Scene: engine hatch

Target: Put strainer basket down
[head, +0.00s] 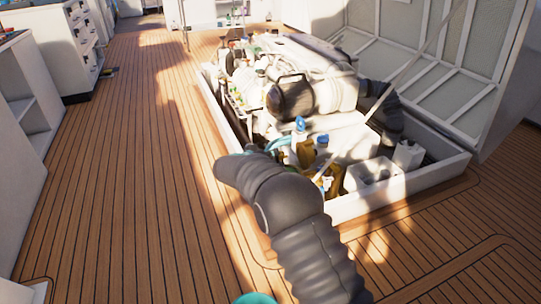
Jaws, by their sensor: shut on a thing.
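My dark ribbed arm rises from the bottom of the head view and bends near the front left corner of the open hatch. My gripper cannot be made out. It is hidden behind the arm or lost among the clutter in the hatch. I cannot pick out the strainer basket either, so I cannot tell what it touches or whether it is held. The open engine hatch (418,181) has a raised white rim. Inside it is a large pale engine (325,70) with a dark rounded part (291,97) at its front.
Blue-capped bottles (305,150), a white divided caddy (372,174) and a white jug (408,154) crowd the hatch's near end. The raised lid (440,70) stands at the right, with a thin strut crossing the opening. Wooden deck (120,170) is clear at left; white cabinets (62,50) stand beyond.

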